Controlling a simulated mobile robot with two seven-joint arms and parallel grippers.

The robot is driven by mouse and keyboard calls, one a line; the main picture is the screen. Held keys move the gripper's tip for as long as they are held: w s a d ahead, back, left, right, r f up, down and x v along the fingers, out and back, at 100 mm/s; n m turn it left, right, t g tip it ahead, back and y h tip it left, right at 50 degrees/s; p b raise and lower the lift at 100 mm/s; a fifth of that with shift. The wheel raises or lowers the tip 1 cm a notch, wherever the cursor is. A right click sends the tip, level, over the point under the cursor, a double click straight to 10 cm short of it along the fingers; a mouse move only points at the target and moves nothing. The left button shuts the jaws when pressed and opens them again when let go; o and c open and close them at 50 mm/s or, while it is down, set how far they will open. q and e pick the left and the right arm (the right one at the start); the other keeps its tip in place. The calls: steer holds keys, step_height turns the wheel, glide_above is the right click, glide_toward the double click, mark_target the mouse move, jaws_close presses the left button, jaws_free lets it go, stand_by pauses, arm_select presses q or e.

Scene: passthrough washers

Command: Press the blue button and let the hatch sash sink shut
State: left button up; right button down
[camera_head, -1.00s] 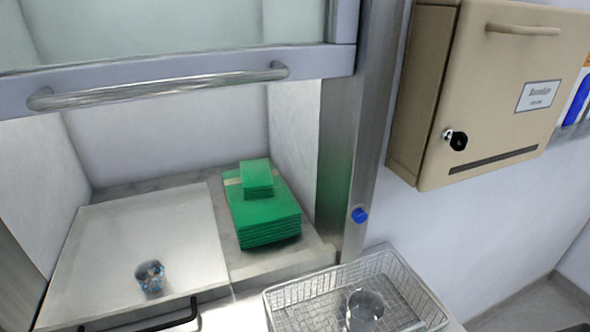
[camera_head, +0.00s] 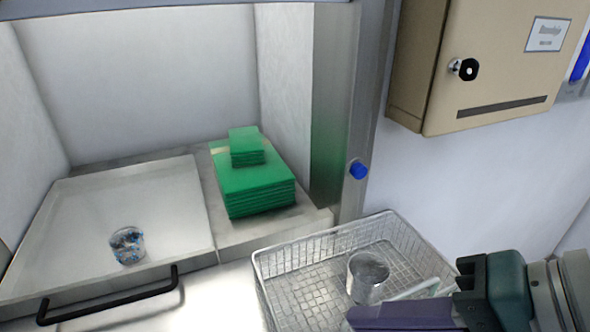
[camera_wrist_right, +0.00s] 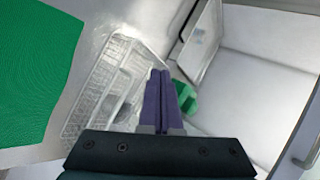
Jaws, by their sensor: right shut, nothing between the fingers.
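The blue button (camera_head: 358,171) sits on the steel post to the right of the hatch opening, with nothing touching it. The hatch sash (camera_head: 150,8) is raised. Only its lower edge shows at the top of the head view, and the opening below it is clear. My right gripper (camera_head: 352,318) is shut and empty, with purple fingers, at the bottom of the head view over the near side of the wire basket. It is below the button and apart from it. Its closed fingers also show in the right wrist view (camera_wrist_right: 158,75). My left gripper is not in view.
The wire basket (camera_head: 285,262) below the button holds a clear beaker (camera_head: 367,277). Inside the hatch, a stack of green cloths (camera_head: 255,190) lies beside a tray (camera_head: 85,215) with a small cup (camera_head: 127,245). A beige box (camera_head: 490,65) hangs right of the post.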

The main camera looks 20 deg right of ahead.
mark_target(362, 173)
steer(key=w+d+f+m+t+b, duration=0.1)
steer(key=m, duration=0.2)
steer(key=w+d+f+m+t+b, duration=0.1)
steer(key=w+m+b, duration=0.1)
steer(key=m, duration=0.1)
steer(key=w+d+f+m+t+b, duration=0.1)
steer(key=w+d+m+t+b, duration=0.1)
steer(key=m, duration=0.1)
steer(key=shift+w+f+y, duration=0.1)
steer(key=shift+f+y, duration=0.05)
steer(key=shift+y, duration=0.25)
arm_select(q)
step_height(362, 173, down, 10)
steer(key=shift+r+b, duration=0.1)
steer(key=shift+b, duration=1)
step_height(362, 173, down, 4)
steer(key=b, duration=0.3)
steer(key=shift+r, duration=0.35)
arm_select(e)
steer(key=w+d+m+t+h, duration=0.4)
steer(key=d+m+t, duration=0.1)
steer(key=d+m, duration=0.8)
steer(key=m, duration=0.3)
steer(key=shift+w+d+f+t+h, duration=0.15)
steer(key=shift+t+h, duration=0.25)
